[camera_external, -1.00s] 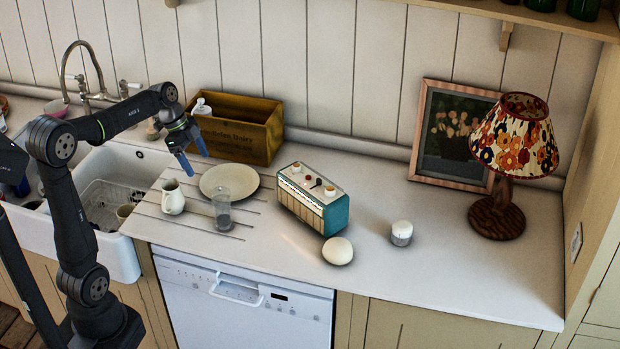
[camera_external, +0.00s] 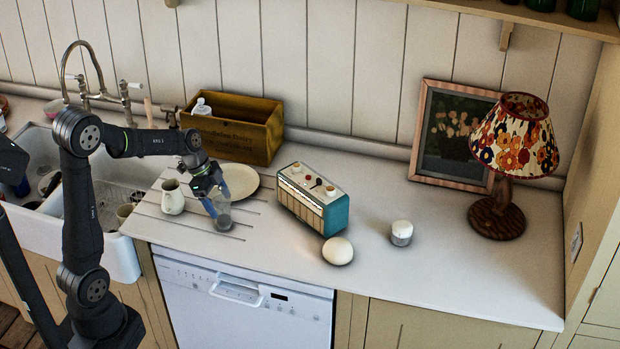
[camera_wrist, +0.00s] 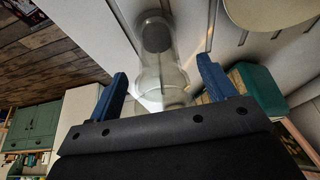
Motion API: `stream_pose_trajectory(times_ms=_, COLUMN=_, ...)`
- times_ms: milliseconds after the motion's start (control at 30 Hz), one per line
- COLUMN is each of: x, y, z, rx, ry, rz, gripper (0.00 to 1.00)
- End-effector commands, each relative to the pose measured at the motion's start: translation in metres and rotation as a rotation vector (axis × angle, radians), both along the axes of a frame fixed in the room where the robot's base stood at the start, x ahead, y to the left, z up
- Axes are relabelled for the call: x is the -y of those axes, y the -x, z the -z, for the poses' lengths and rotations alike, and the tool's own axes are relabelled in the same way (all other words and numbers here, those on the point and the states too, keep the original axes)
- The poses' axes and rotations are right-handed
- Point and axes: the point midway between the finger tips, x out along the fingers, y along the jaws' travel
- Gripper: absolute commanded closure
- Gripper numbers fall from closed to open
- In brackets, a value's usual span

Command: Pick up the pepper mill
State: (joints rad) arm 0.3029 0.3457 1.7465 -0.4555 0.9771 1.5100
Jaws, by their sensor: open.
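The pepper mill appears to be the clear upright cylinder with a dark lower part (camera_external: 223,223), standing on the ribbed drainboard area of the worktop. My gripper (camera_external: 213,204) is open, tilted downward at the mill's upper part, and covers much of it in the external view. In the wrist view the mill (camera_wrist: 158,70) lies between the two blue fingers of my gripper (camera_wrist: 162,72), with a gap visible on each side. Its dark end is beyond the fingertips. I see no clear contact.
A cream jug (camera_external: 172,198) stands close left of the mill, and a plate (camera_external: 243,180) lies just behind. A teal radio (camera_external: 335,215), a white rounded object (camera_external: 338,251) and a small white-topped jar (camera_external: 401,233) are to the right. A wooden crate (camera_external: 262,143) stands behind.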

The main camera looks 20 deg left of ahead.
Motion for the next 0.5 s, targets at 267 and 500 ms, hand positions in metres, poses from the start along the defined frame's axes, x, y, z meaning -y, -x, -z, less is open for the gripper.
stream_pose_trajectory(times_ms=267, x=0.0031, y=-0.0001, z=0.0066, rx=0.001, ry=0.001, rz=0.0, gripper=0.24)
stream_pose_trajectory(times_ms=500, x=0.003, y=-0.0001, z=0.0064, rx=0.001, ry=0.001, rz=0.0, gripper=0.63)
